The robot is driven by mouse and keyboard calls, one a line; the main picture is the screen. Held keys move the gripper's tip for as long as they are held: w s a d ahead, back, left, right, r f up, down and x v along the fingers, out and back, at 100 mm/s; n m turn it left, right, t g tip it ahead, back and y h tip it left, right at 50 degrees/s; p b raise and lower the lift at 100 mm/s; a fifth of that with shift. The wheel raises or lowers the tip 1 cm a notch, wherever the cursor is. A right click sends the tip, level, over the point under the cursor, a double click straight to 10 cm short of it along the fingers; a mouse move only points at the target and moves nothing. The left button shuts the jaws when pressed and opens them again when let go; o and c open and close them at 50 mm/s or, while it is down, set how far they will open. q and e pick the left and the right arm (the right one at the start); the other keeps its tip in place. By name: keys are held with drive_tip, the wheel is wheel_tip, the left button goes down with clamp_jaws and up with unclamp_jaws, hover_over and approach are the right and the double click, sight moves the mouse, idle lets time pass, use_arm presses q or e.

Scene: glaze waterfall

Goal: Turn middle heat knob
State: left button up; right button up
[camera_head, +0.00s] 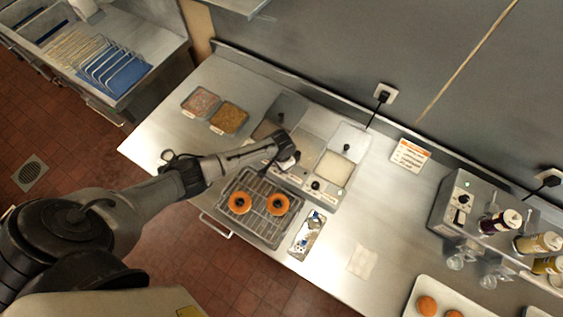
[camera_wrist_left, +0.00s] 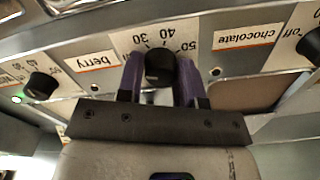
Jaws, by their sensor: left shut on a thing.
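The middle heat knob (camera_wrist_left: 160,66) is black and sits on the warmer's front panel between the "berry" and "chocolate" labels, with a printed number dial behind it. My left gripper (camera_wrist_left: 160,78) has its two purple fingers on either side of this knob, shut on it. In the head view my left gripper (camera_head: 287,163) reaches the front of the glaze warmer (camera_head: 321,206) and hides the middle knob. The other black knobs show in the wrist view at left (camera_wrist_left: 41,86) and at the right edge (camera_wrist_left: 311,46). My right gripper is not in view.
A wire rack (camera_head: 262,222) with two orange-brown doughnuts lies just in front of the warmer. Two topping trays (camera_head: 229,118) stand to the left. A bottle warmer (camera_head: 461,200) stands at right.

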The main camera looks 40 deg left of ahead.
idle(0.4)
use_arm(q)
drive_tip(key=o, duration=0.6)
drive_tip(key=shift+o, duration=0.2)
wheel_tip(320, 180, up, 14)
drive_tip(key=shift+b, duration=0.4)
drive_tip(key=shift+f, duration=0.1)
